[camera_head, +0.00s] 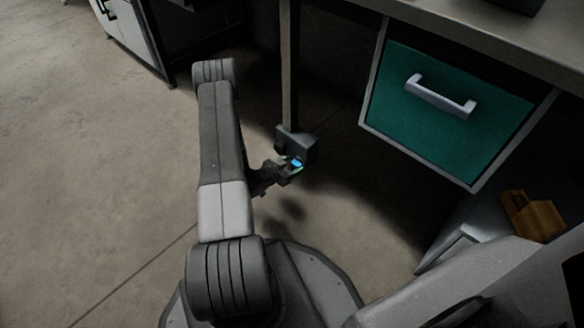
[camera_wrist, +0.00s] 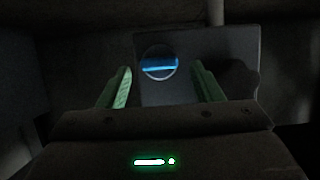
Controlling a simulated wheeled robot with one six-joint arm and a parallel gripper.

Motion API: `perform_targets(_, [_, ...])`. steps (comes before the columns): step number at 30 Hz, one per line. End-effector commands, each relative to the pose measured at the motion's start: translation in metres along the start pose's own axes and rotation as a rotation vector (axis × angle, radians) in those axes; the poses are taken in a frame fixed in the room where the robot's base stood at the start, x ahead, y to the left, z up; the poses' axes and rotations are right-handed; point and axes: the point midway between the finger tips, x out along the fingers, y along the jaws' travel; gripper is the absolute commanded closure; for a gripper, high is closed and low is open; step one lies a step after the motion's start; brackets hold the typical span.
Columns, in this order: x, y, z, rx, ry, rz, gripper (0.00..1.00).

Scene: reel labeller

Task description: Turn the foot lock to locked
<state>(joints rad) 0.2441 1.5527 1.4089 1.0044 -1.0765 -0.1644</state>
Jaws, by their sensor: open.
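The foot lock (camera_head: 299,145) is a small grey box at the foot of the bench leg, low near the floor. In the wrist view its grey plate (camera_wrist: 200,60) carries a round dial (camera_wrist: 158,63) with a glowing blue bar lying nearly level. My gripper (camera_head: 286,169) is beside the box in the head view. In the wrist view my gripper (camera_wrist: 162,85) is open, its two green fingers apart, with the dial showing between and just beyond them. Whether a finger touches the dial I cannot tell.
A bench leg (camera_head: 289,65) rises above the lock. A green drawer (camera_head: 440,105) with a pale handle hangs under the bench top (camera_head: 500,42) to the right. A brown object (camera_head: 533,215) lies at the lower right. Open floor (camera_head: 90,170) spreads to the left.

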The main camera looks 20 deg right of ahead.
Motion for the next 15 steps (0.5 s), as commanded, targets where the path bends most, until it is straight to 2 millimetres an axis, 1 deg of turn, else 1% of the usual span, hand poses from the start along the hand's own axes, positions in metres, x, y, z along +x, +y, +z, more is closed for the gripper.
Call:
perform_targets(3, [0.0051, 0.0005, 0.0000, 0.000, 0.000, 0.001, 0.41])
perform_targets(10, [0.0054, 0.0003, -0.0005, 0.000, 0.000, 0.000, 0.41])
perform_targets(11, [0.0054, 0.0003, -0.0004, 0.000, 0.000, 0.000, 0.43])
perform_targets(15, [0.0053, 0.0003, -0.0003, 0.000, -0.001, 0.000, 0.70])
